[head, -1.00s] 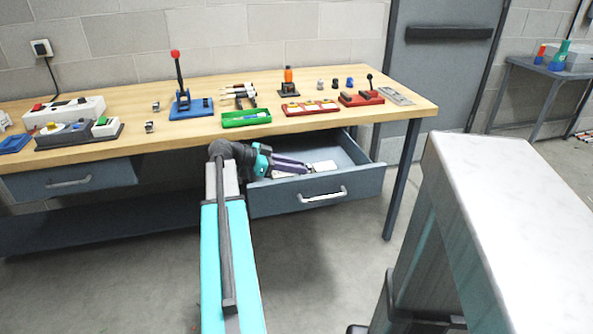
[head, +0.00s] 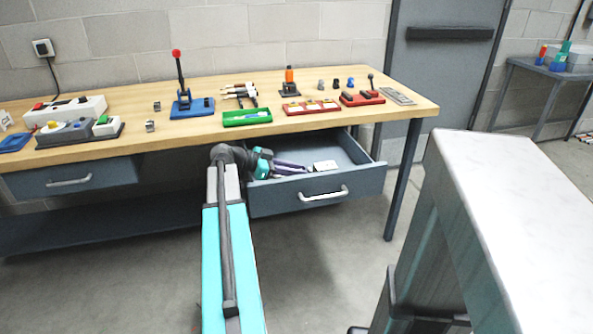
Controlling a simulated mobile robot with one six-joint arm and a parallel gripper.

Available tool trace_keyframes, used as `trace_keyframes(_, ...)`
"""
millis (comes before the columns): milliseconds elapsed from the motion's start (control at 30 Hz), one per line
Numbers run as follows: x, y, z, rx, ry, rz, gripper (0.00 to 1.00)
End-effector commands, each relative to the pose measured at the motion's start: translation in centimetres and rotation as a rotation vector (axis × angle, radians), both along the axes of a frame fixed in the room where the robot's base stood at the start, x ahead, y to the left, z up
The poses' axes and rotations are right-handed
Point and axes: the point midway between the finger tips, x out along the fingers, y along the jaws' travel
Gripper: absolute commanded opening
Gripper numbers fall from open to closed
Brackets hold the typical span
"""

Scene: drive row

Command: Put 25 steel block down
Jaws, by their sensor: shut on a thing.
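My gripper (head: 292,168) is inside the open drawer (head: 345,182) under the workbench, low over its floor and pointing right. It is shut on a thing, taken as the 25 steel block. The block cannot be made out at this size between the fingers. A pale flat piece (head: 326,165) lies in the drawer just past the fingertips; whether it touches them I cannot tell.
The workbench top (head: 330,121) above the drawer holds a green tray (head: 247,118), a red rack (head: 311,108), a blue lever stand (head: 192,108) and small metal pieces (head: 150,126). A pale-topped stand (head: 520,210) fills the right foreground. The drawer's right part is free.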

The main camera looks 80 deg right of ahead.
Motion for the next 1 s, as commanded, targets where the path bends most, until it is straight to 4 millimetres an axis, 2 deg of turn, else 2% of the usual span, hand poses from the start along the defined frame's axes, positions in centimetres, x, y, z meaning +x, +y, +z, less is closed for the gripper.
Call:
trace_keyframes(33, 0.0, 0.1, -1.1, 0.011, -0.003, -0.001, 0.00)
trace_keyframes(200, 0.0, 0.1, -1.4, 0.015, -0.005, -0.001, 0.00)
trace_keyframes(233, 0.0, 0.2, -1.5, 0.016, -0.006, -0.002, 0.22)
trace_keyframes(333, 0.0, 0.2, -1.5, 0.016, -0.006, -0.002, 0.39)
trace_keyframes(733, 0.0, 0.2, -1.4, 0.016, -0.006, -0.002, 0.39)
trace_keyframes(1000, 0.0, 0.2, -0.2, 0.016, -0.006, -0.002, 0.39)
